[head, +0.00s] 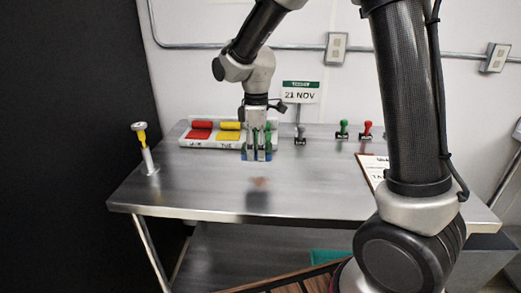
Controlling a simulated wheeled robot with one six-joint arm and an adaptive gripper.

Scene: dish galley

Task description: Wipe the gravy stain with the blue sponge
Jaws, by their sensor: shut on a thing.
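My gripper (258,150) points down over the back middle of the steel table, in front of the coloured tray. It is shut on the blue sponge (246,155), whose blue edges show beside and between the fingers. The fingers hide much of the sponge. The gravy stain (261,182) is a small, faint brownish patch on the table, nearer the front edge than the sponge. The sponge looks apart from the stain and seems held above the table, but its exact height is hard to tell.
A white tray (187,143) with red and yellow parts stands behind my gripper. A yellow-topped post (147,160) is at the left. A date sign (300,92), stamps with green (343,126) and red (367,127) handles, and a clipboard (371,165) are to the right. The front left is clear.

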